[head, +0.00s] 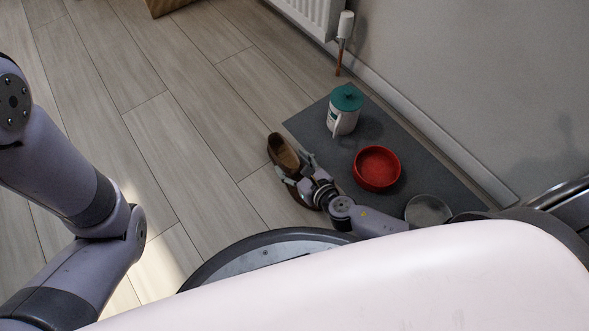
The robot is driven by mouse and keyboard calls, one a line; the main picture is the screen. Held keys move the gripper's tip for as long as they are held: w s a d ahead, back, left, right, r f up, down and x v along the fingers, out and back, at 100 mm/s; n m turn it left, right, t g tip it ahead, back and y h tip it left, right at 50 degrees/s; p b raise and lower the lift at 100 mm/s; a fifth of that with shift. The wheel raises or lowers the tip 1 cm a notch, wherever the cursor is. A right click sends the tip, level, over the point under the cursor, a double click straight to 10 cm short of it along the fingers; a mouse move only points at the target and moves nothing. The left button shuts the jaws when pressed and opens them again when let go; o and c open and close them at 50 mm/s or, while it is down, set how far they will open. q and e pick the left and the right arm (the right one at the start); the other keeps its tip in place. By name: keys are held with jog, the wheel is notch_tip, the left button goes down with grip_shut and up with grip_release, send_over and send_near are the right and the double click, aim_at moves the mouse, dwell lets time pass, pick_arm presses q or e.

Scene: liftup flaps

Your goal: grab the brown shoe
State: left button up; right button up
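A brown shoe (283,152) sits on the wood floor at the left edge of the grey mat. Its open top shows a tan lining. My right gripper (296,168) is low at the shoe's near end, with its fingers apart. A darker brown piece (305,196) shows beside the gripper on the near side; I cannot tell if it is a second shoe. The gripper hides part of the footwear, and I cannot tell whether the fingers touch it. My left arm comes in from the left, but its gripper is out of view.
The grey mat (400,150) holds a white and teal pitcher (344,112), a red bowl (377,168) and a round grey dish (428,210). A radiator (308,14) and wall stand behind. My base fills the lower right. Floor to the left is clear.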

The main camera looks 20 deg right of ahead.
jog(key=c, duration=1.1)
jog(key=shift+c, duration=0.2)
jog(key=shift+r, duration=0.1)
